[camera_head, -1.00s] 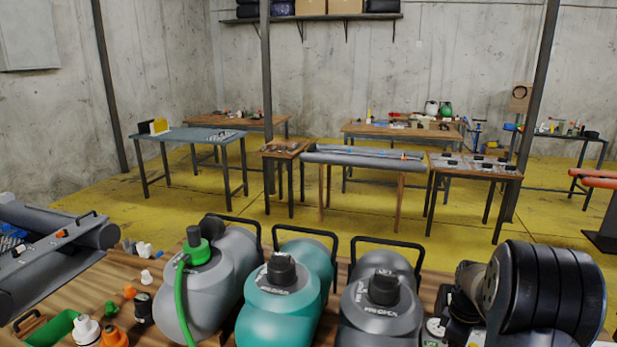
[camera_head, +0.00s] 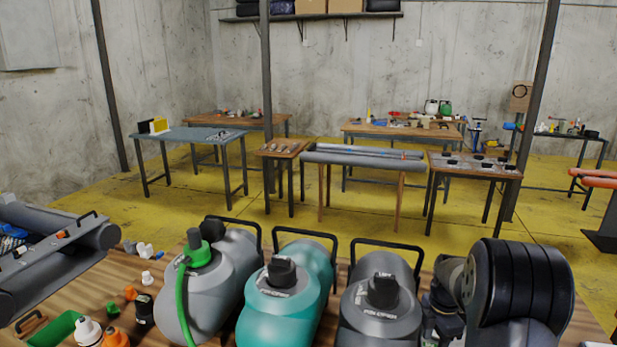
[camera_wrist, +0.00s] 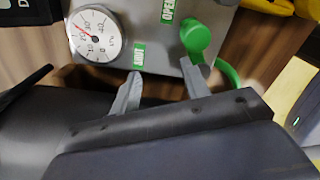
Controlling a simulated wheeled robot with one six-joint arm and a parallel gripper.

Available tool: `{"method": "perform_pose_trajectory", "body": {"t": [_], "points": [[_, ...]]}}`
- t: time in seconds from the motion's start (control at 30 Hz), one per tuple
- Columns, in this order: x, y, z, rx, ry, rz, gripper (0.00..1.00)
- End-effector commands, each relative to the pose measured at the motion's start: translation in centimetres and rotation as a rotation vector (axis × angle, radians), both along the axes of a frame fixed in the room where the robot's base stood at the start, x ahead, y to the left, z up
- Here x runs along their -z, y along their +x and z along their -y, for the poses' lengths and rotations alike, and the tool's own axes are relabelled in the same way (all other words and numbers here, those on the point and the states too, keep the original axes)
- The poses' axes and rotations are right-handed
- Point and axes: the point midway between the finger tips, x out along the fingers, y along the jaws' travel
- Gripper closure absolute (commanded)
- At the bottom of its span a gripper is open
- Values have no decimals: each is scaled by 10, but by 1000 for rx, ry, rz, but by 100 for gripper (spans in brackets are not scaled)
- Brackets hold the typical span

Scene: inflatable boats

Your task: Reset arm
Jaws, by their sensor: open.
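My gripper (camera_wrist: 161,70) is open in the wrist view, its two grey fingers apart with nothing held between them. The fingertips point at the lower edge of a grey box (camera_wrist: 150,42) with a round pressure gauge (camera_wrist: 97,37) and a green knob (camera_wrist: 196,37). Whether they touch the box I cannot tell. In the head view my dark arm stands at the lower right, and my gripper cannot be made out there.
A grey pump with a green hose (camera_head: 215,280), a teal pump (camera_head: 285,305) and a dark grey pump (camera_head: 382,310) stand in a row on the wooden bench. Small fittings and a green tray (camera_head: 58,327) lie at left. Yellow floor (camera_head: 330,228) is open beyond.

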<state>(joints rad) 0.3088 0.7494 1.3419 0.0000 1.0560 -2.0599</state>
Motion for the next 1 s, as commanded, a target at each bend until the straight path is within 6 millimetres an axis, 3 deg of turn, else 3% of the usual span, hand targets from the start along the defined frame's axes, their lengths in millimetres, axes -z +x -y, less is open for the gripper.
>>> {"method": "perform_pose_trajectory", "body": {"t": [0.03,0.2,0.5,0.7,1.0], "points": [[-14,2,1,5,-4,12,56],[-48,2,2,7,-4,12,56],[-93,1,2,10,-3,8,56],[-104,1,1,10,-2,6,56],[-104,1,1,10,-2,5,56]]}}
